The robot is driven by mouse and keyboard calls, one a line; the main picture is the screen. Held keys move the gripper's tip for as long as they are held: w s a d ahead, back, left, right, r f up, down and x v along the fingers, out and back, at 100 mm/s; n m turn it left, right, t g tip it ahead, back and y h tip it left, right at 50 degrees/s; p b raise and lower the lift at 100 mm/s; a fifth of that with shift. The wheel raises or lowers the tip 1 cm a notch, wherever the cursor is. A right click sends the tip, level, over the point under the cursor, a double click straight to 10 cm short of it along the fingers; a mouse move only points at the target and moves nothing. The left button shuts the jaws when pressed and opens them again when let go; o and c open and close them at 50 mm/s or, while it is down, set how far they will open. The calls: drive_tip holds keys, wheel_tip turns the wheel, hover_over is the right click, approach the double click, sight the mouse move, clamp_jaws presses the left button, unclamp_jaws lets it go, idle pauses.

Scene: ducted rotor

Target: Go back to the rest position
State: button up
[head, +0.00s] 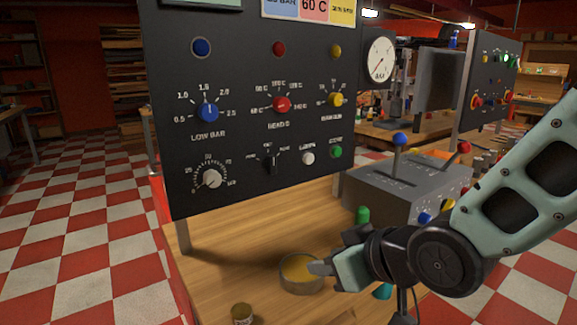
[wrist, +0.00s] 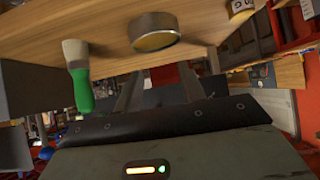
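My gripper (head: 320,268) is low over the wooden bench in the head view, pointing left, its tip overlapping the right rim of a round tin in the picture. I cannot tell whether it touches the tin. In the wrist view my gripper (wrist: 160,80) shows two grey fingers spread apart with nothing visible between them. The round tin (head: 298,274) has yellow contents and also shows in the wrist view (wrist: 155,40). My arm reaches in from the right.
A black control panel (head: 235,140) with knobs stands over the bench (head: 225,255). A grey lever box (head: 390,190) is behind my gripper. A small jar (head: 242,314) is at the front. A green-handled brush (wrist: 80,85) shows in the wrist view. Checkered floor (head: 90,225) at left is clear.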

drive_tip(key=s+d+f+g+h, duration=0.1)
drive_tip(key=s+d+g+h, duration=0.25)
drive_tip(key=s, duration=0.55)
drive_tip(key=s+d+f+g+h, duration=0.25)
drive_tip(key=s+g, duration=0.25)
drive_tip(key=s, duration=0.4)
wheel_tip(320, 180, up, 16)
drive_tip(key=p, duration=1.4)
drive_tip(key=shift+d+f+p, duration=0.25)
drive_tip(key=shift+d+p, duration=0.05)
drive_tip(key=shift+s, duration=0.1)
